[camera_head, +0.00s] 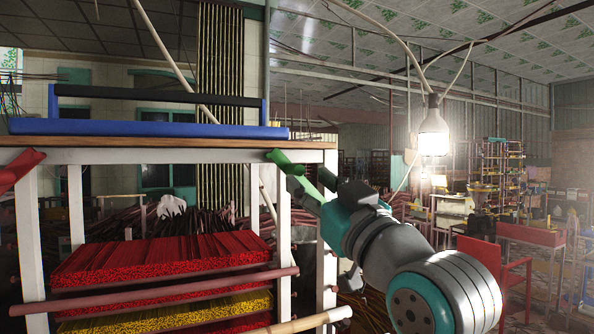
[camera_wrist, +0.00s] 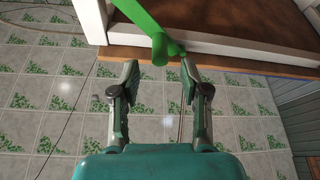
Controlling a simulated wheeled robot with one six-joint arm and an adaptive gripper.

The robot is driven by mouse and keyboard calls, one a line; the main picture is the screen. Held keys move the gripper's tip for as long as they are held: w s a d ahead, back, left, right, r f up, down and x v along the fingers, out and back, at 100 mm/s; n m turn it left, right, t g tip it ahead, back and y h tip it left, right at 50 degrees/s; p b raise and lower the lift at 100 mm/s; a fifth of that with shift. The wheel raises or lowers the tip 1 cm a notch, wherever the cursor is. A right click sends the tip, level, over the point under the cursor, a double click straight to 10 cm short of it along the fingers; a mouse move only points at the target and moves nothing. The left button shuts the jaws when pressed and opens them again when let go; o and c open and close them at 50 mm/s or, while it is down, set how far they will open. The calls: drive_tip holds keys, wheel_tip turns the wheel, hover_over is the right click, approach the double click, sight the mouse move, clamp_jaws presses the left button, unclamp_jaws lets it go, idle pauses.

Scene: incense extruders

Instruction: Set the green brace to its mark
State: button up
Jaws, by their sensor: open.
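The green brace (camera_head: 283,161) sits at the right end of the wooden rack, just under its top board, in the head view. In the wrist view the green brace (camera_wrist: 152,28) runs down from the top edge, and its near end lies just beyond the gap between my fingertips. My gripper (camera_wrist: 160,72) is open, with a finger on each side of that gap and nothing between them. In the head view my gripper (camera_head: 305,190) is close to the brace and partly hidden by my own arm. I cannot make out the mark.
A red brace-like piece (camera_head: 20,170) is at the left. Red incense bundles (camera_head: 160,260) fill the shelf below. A red chair (camera_head: 500,265) stands at right.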

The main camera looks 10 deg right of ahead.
sight(302, 175)
drive_tip(key=shift+x, duration=2.7)
drive_tip(key=shift+c, duration=0.3)
clamp_jaws()
